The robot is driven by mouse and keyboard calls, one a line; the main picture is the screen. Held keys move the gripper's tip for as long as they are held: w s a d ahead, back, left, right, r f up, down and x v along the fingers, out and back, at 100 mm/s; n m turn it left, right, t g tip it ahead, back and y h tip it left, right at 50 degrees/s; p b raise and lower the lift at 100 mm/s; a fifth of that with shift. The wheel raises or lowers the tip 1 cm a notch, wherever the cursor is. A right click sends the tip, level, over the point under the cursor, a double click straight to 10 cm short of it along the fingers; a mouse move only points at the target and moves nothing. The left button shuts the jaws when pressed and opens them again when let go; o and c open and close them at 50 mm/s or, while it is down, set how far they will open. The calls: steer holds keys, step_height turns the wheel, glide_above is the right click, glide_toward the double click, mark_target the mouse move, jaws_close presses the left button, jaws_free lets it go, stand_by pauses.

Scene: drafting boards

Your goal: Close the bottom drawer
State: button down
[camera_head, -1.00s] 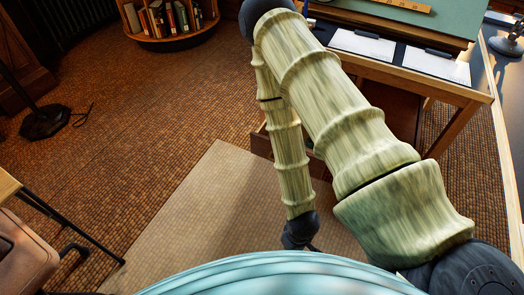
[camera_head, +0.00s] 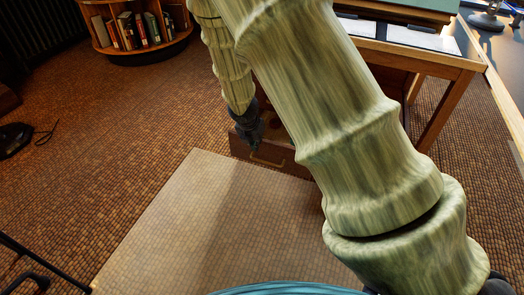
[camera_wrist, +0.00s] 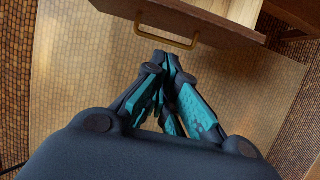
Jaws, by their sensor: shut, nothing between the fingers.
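The bottom drawer (camera_head: 285,163) juts out beneath the desk, low over the floor, with a dark wood front and a brass handle (camera_head: 268,160). My arm hides much of it in the head view. In the wrist view the drawer front (camera_wrist: 225,37) crosses the top, with the handle (camera_wrist: 167,38) on it and part of the pale inside showing above. My gripper (camera_head: 250,138) is at the drawer front in the head view. In the wrist view my gripper (camera_wrist: 166,58) is shut and empty, its tips just short of the handle; I cannot tell whether they touch.
The wooden desk (camera_head: 445,62) stands at the upper right, its leg (camera_head: 440,115) right of the drawer. A pale mat (camera_head: 190,225) lies on the floor before the drawer. A round bookcase (camera_head: 150,50) stands at the back left. The floor on the left is mostly clear.

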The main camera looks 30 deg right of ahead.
steer(key=b, duration=0.5)
glide_toward(267, 147)
steer(key=s+a+f, duration=0.3)
steer(key=f, duration=0.2)
steer(key=shift+w+d+b, duration=0.75)
steer(key=shift+w+d, duration=0.75)
steer(key=shift+w, duration=0.05)
steer(key=p, duration=0.1)
steer(key=w+d+p, duration=0.1)
steer(key=shift+d+r+p, duration=0.15)
steer(key=shift+r+p, duration=0.15)
steer(key=w+d+p, duration=0.9)
steer(key=d+p, duration=0.2)
steer(key=p, duration=0.2)
steer(key=shift+w+f, duration=0.25)
steer(key=shift+f, duration=0.05)
